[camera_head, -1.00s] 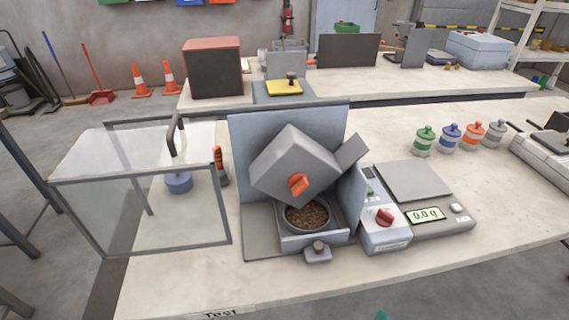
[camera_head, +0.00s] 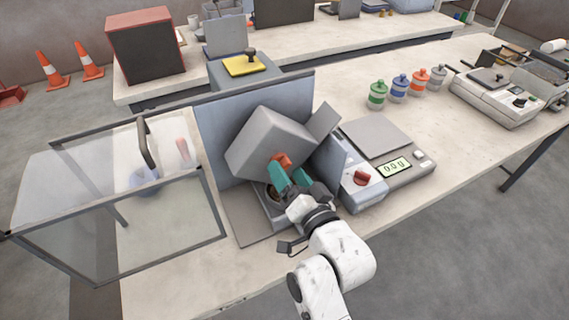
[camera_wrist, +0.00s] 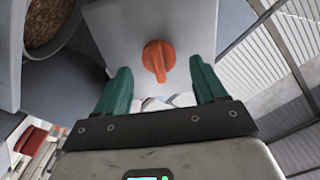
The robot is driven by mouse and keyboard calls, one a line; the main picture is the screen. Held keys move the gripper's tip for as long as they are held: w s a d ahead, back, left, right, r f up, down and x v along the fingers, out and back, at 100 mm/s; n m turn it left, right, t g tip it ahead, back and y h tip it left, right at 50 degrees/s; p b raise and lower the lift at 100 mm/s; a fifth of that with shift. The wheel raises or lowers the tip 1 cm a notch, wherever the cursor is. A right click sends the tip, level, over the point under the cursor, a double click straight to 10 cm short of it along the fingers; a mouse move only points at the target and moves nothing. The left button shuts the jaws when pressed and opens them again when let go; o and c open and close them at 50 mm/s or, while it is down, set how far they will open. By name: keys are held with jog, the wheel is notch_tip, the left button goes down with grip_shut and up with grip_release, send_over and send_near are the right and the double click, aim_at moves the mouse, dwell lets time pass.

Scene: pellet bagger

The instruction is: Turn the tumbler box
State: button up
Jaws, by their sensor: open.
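The tumbler box (camera_head: 268,140) is a grey cube, tilted on its corner in front of a grey-blue back panel (camera_head: 213,130). An orange knob (camera_head: 281,160) sits on its front face. In the wrist view the knob (camera_wrist: 158,57) stands ahead of the fingertips, roughly midway between them. My gripper (camera_head: 287,176) has green fingers and reaches up to the knob from the front. In the wrist view my gripper (camera_wrist: 162,76) is open, with nothing between the fingers. The drawer of brown pellets (camera_head: 270,194) below the box is partly hidden by my gripper.
A scale (camera_head: 395,167) reading 0.0 g and a control unit with a red knob (camera_head: 361,178) stand close on the right. A clear hinged cover (camera_head: 120,215) stands at the left.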

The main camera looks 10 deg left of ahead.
aim_at(274, 154)
jog(key=shift+x, duration=1.2)
jog(key=shift+c, duration=0.2)
grip_shut()
